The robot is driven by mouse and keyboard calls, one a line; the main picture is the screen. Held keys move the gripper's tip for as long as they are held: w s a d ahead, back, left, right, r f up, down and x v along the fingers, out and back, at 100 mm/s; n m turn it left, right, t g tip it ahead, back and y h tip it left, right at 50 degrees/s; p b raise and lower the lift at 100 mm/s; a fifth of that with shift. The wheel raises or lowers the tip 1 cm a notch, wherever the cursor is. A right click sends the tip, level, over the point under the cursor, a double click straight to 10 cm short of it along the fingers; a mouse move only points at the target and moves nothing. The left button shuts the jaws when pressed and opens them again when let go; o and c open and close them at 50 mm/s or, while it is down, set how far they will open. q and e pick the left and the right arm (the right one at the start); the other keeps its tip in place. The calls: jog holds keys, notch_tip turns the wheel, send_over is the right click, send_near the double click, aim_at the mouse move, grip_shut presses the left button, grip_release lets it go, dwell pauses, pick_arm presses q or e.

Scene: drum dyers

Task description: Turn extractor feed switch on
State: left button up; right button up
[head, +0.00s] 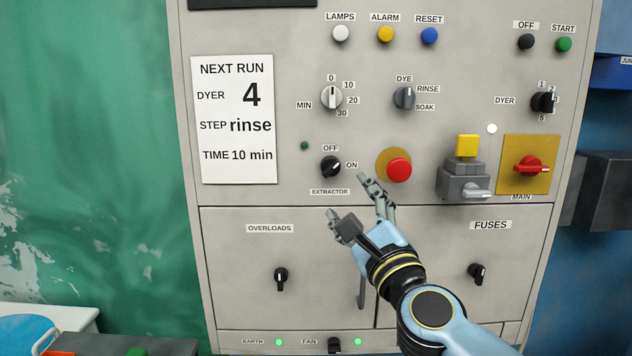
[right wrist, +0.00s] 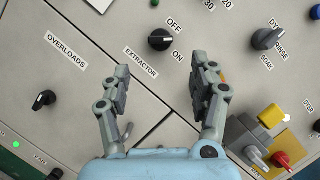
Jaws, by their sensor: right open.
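The extractor feed switch (head: 330,166) is a round black knob on the grey panel, with OFF printed above it and ON to its right. Its light pointer mark appears to point up and right, between the two words. The knob also shows in the right wrist view (right wrist: 160,39), beyond the fingertips. My right gripper (head: 349,198) is open and empty, below and right of the knob, with its fingers spread. In the right wrist view the gap between its fingers (right wrist: 166,72) lies just short of the knob, apparently without contact. My left gripper is not in view.
A red push button (head: 399,169) on a yellow plate is close to the right of my upper finger. A grey lever switch (head: 463,175) and a red main switch (head: 531,165) are farther right. A dark green lamp (head: 304,146) sits above left of the knob.

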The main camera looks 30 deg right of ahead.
aim_at(333, 171)
jog(key=x, duration=0.1)
jog(key=p+x, duration=0.1)
jog(key=x, duration=0.3)
jog(key=shift+w+r, duration=0.15)
jog(key=shift+r, duration=0.2)
jog(key=p+x, duration=0.1)
jog(key=x, duration=0.2)
jog(key=shift+w+d, duration=0.15)
jog(key=shift+w, duration=0.2)
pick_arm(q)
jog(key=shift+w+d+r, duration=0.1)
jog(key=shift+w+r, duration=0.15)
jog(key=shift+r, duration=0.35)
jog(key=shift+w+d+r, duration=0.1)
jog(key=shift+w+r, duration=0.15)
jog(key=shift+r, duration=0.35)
pick_arm(e)
jog(key=shift+w+d, duration=0.1)
jog(key=shift+w, duration=0.3)
jog(key=shift+c, duration=0.2)
jog(key=c, duration=1.1)
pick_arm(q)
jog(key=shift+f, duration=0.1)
